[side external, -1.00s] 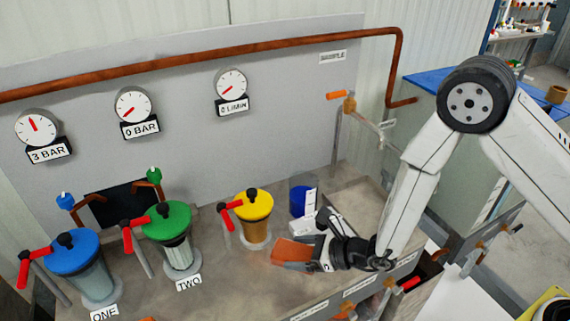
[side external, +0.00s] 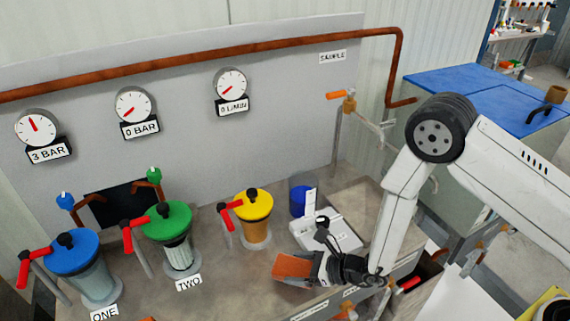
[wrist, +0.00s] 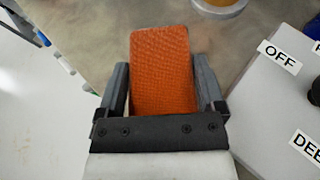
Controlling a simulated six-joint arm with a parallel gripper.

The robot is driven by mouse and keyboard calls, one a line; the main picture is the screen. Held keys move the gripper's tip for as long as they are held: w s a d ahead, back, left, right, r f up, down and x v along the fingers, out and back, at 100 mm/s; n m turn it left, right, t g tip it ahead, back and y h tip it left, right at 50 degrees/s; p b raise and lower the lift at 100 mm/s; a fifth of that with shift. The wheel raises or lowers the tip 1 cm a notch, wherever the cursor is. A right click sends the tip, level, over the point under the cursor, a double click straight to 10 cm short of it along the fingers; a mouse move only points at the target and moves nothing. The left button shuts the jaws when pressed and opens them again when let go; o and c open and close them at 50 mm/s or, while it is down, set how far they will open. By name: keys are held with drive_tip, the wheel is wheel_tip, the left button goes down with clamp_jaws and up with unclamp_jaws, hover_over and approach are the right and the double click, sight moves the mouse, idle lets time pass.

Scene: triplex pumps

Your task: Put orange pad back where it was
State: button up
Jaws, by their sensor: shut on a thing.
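The orange pad (side external: 293,266) is a flat rectangle with a rough woven face. My gripper (side external: 318,268) is shut on it, low over the bench's front part at the right. In the wrist view the pad (wrist: 162,70) sits between the two dark fingers of my gripper (wrist: 162,92), which press its side edges. The pad sticks out beyond the fingertips. I cannot tell whether its underside touches the bench.
A white box (side external: 338,236) with OFF labelling stands just behind my gripper. The yellow-lidded pump (side external: 254,207), green-lidded pump (side external: 167,216) and blue-lidded pump (side external: 72,252) stand left. A clear container with blue contents (side external: 299,201) is behind. Bare bench (side external: 222,275) lies left of the pad.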

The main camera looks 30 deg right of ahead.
drive_tip(key=shift+f, duration=0.85)
drive_tip(key=shift+f, duration=0.15)
drive_tip(key=o, duration=1.1)
drive_tip(key=shift+v, duration=6.05)
